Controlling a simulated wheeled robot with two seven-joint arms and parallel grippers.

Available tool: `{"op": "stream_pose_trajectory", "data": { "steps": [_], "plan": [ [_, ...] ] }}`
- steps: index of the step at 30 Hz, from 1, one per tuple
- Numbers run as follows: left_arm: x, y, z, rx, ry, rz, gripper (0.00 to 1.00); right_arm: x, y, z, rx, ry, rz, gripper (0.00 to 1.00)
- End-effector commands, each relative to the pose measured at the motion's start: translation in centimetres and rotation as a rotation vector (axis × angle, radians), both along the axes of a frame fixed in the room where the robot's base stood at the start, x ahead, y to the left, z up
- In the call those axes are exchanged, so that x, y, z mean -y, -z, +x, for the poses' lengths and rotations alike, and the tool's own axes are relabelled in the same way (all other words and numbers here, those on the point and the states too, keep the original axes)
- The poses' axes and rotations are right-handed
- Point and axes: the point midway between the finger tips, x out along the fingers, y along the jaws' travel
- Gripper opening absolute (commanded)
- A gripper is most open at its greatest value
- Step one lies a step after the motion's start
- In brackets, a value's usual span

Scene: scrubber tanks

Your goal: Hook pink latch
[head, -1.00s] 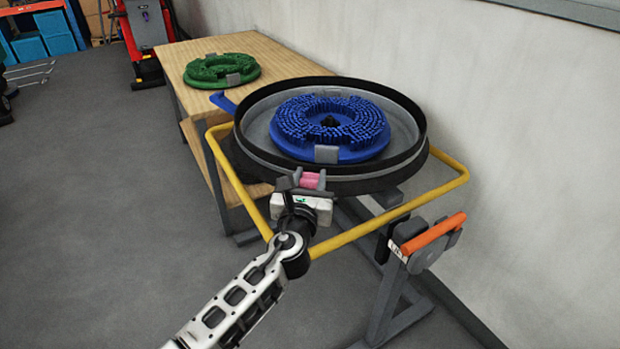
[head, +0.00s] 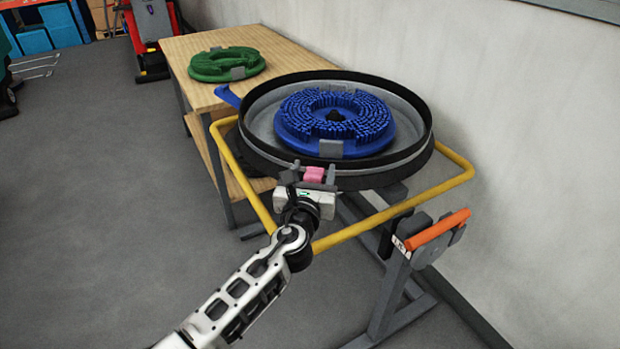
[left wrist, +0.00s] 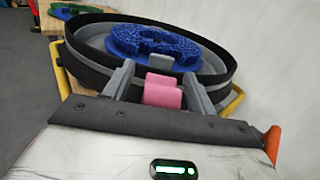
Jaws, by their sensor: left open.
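The pink latch (head: 315,174) is at the near rim of the round black-and-grey scrubber deck (head: 257,160). It also shows in the left wrist view (left wrist: 162,92), between the two grey fingers. My left gripper (head: 314,170) is open, with one finger on each side of the latch. A gap shows between the latch and the left finger in the wrist view; contact at the right finger is unclear. The latch's lower part is hidden behind the gripper body. My right gripper is not in view.
A blue brush (head: 335,125) lies inside the deck. A yellow rail (head: 385,215) runs around the stand, with an orange-handled lever (head: 437,229) at right. A wooden table (head: 200,50) with a green brush (head: 227,66) stands behind. The wall is close on the right; floor at left is open.

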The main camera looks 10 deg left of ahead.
Motion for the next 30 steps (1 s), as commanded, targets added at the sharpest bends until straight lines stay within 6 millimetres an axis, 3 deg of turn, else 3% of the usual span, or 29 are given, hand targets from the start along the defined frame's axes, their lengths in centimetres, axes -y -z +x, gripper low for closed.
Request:
{"op": "stream_pose_trajectory", "data": {
  "steps": [5,15,21,30],
  "plan": [
    [-0.1,0.1,-1.8,-0.003,0.002,-0.001,0.56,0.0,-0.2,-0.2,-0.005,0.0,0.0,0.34],
    [-0.7,0.2,-9.9,-0.003,0.001,0.001,0.56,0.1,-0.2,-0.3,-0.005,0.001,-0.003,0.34],
    [-1.0,0.1,-13.7,-0.001,0.0,0.001,0.56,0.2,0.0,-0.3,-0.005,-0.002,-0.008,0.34],
    [-1.2,0.0,-15.8,0.002,-0.002,0.001,0.56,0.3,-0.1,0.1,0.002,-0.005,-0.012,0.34]
  ]
}}
